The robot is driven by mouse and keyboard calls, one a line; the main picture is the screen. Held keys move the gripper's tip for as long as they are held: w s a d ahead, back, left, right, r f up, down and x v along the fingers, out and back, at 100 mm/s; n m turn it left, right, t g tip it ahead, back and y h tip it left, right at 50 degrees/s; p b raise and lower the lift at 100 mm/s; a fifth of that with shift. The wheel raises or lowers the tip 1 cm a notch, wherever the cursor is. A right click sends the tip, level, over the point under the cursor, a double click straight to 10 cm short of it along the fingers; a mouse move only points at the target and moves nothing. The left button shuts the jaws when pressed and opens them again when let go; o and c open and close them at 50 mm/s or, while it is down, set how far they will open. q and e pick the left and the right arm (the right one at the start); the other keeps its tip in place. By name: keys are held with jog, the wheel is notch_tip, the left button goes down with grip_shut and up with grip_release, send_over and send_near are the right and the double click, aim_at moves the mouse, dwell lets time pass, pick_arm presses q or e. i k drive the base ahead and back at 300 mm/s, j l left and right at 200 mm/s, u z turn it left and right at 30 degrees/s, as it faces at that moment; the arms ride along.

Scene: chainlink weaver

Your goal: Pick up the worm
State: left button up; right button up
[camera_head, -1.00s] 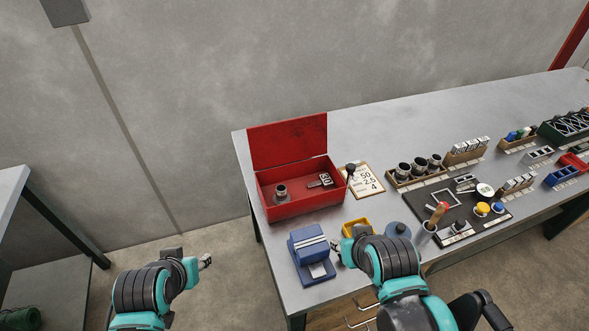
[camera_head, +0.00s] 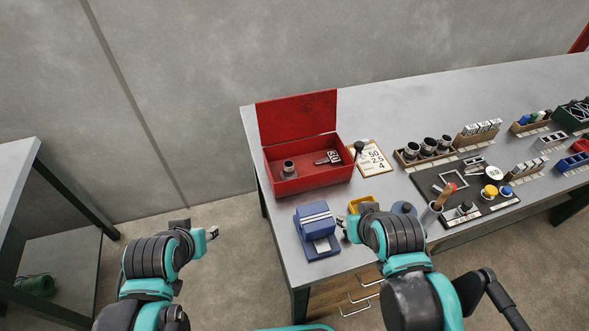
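I cannot tell for sure which part is the worm. Several dark cylinders with pale open tops (camera_head: 428,147) stand in a wooden holder on the bench. A similar short cylinder on a wider base (camera_head: 288,170) stands in the open red box (camera_head: 308,184), beside a small numbered part (camera_head: 327,158). My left gripper (camera_head: 213,233) hangs over the floor left of the bench, apart from everything. My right gripper (camera_head: 342,226) is over the front of the bench, just right of a blue block-shaped device (camera_head: 316,222). Both fingertips are too small to read; I see nothing clearly held.
A card with numbers (camera_head: 372,158) lies right of the red box. A black mat (camera_head: 455,185) with small tools and knobs lies farther right. A yellow part (camera_head: 364,203) is close to my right gripper. A second bench (camera_head: 18,155) stands at the left.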

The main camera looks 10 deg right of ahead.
aim_at(288, 172)
jog(key=k+j+z, duration=0.15)
jog(key=j, duration=0.2)
jog(key=j+z, duration=0.1)
jog(key=j, duration=0.2)
jog(key=i+j+z, duration=0.15)
jog(key=j+z, duration=0.25)
jog(key=j, duration=0.2)
jog(key=j+z, duration=0.4)
jog(key=j, duration=0.25)
jog(key=i+j+z, duration=0.2)
jog(key=i+j, duration=0.2)
jog(key=i+j+z, duration=0.25)
jog(key=j, duration=0.4)
jog(key=i+l, duration=0.05)
jog(key=i, duration=0.05)
